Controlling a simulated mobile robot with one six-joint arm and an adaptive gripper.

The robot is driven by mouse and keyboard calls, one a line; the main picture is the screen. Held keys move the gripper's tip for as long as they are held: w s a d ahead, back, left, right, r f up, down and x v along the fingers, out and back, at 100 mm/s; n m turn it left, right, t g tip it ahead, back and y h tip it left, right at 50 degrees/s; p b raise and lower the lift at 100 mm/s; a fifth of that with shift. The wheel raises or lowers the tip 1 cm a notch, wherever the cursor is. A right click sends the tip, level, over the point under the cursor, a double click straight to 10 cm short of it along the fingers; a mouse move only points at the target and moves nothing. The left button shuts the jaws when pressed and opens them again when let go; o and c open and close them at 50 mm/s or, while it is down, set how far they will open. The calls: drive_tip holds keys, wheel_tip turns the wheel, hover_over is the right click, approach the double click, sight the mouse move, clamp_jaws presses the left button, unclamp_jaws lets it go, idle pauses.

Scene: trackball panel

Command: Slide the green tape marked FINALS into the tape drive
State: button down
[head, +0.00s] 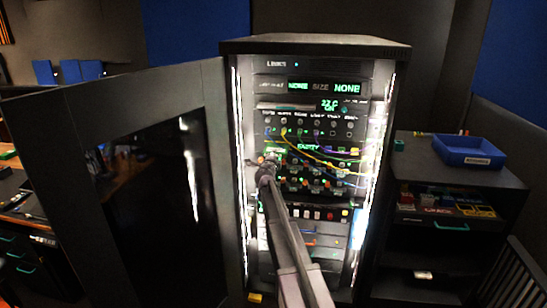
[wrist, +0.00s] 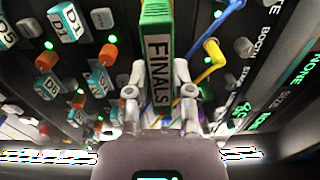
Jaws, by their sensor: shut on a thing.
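The green tape marked FINALS (wrist: 158,45) is between the two fingers of my gripper (wrist: 160,88) in the wrist view. Its label faces the camera and its far end reaches the top edge. My gripper (head: 268,163) is shut on it, in front of the left-middle part of the rack panel in the head view. The tape is too small and dark to make out there. A lit readout that seems to say EMPTY (head: 307,148) is just right of my gripper. The tape drive's opening cannot be made out; my arm and gripper cover part of the panel.
The open rack (head: 320,47) holds rows of knobs and plugs with yellow and purple cables across them, near the tape. A cabinet door (head: 160,200) stands open at left. A blue tray (head: 468,151) sits on a dark shelf unit at right.

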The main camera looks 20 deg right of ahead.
drive_tip(key=shift+x, duration=2.9)
idle(0.4)
drive_tip(key=shift+c, duration=2.1)
unclamp_jaws()
drive_tip(key=shift+s, duration=0.15)
drive_tip(key=v, duration=0.7)
drive_tip(key=shift+s+a, duration=0.1)
